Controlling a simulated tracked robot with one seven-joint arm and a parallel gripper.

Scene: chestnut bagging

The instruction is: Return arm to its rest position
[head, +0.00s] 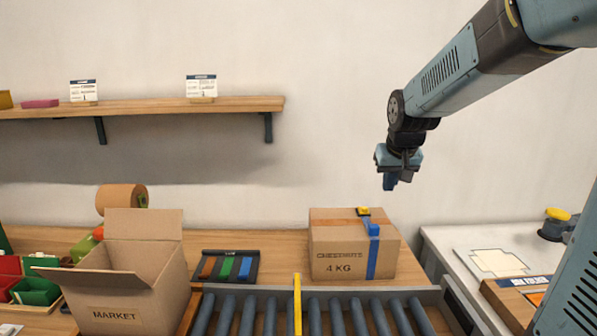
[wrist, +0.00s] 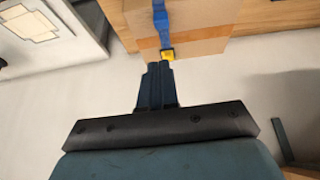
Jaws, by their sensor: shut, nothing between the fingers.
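My gripper (head: 391,181) is in the air in front of the wall, above and slightly right of the closed chestnut box. Its fingers are shut and hold nothing; they also show in the wrist view (wrist: 157,69). The closed brown box (head: 336,265) reads "CHESTNUTS 4 KG" and has a blue strap (head: 373,258) and a yellow piece (head: 363,211) on top. The box (wrist: 205,25) and the yellow piece (wrist: 167,54) also show in the wrist view, beyond the fingertips. My arm comes in from the upper right.
A roller conveyor (head: 316,291) with a yellow bar (head: 297,306) runs along the front. An open "MARKET" box (head: 115,313) stands at left. A wooden shelf (head: 170,107) is on the wall. A white side table (head: 450,240) is at right. The air around my gripper is clear.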

